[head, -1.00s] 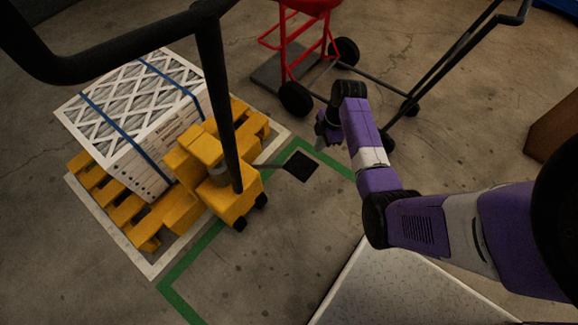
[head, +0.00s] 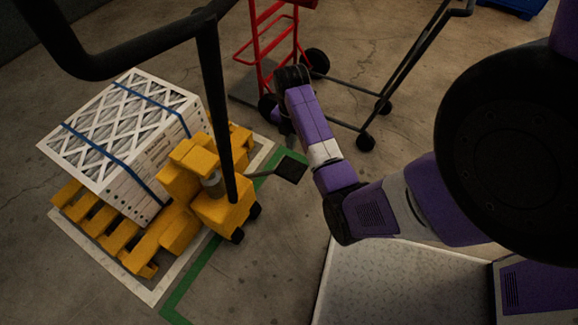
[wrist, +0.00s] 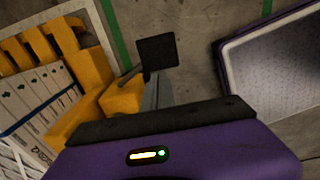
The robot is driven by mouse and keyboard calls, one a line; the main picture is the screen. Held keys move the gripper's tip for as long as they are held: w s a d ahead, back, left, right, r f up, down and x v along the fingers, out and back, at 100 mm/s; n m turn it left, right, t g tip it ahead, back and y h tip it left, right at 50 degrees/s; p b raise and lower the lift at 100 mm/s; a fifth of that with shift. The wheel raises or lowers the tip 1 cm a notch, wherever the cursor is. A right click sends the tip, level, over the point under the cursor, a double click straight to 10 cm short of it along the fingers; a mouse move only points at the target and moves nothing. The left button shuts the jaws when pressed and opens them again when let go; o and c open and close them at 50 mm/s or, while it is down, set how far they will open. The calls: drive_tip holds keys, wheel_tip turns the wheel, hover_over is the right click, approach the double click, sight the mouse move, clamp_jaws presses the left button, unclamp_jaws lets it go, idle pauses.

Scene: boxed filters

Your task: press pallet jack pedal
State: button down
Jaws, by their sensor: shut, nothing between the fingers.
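The yellow pallet jack (head: 221,208) stands at left with its dark handle rising toward the camera. Its pedal is a black square pad (head: 291,168) on a thin rod sticking out to the right. The pad also shows in the wrist view (wrist: 157,51), upper middle. My gripper (head: 284,127) is shut and empty, just beyond the pad in the head view and partly hidden by my wrist. In the wrist view the grey fingertips (wrist: 150,84) overlap the pad's lower edge. I cannot tell whether they touch it.
Strapped boxed filters (head: 125,130) sit on the yellow pallet (head: 88,213). A red hand truck (head: 262,45) and a dark-framed cart (head: 400,70) stand behind my arm. Green floor tape (head: 196,275) runs beside the jack. Bare floor lies right of the pedal.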

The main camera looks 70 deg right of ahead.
sight(291, 171)
wheel_tip(291, 171, down, 14)
drive_tip(key=b, duration=0.6)
drive_tip(key=shift+s+f, duration=0.1)
drive_tip(key=shift+s, duration=0.05)
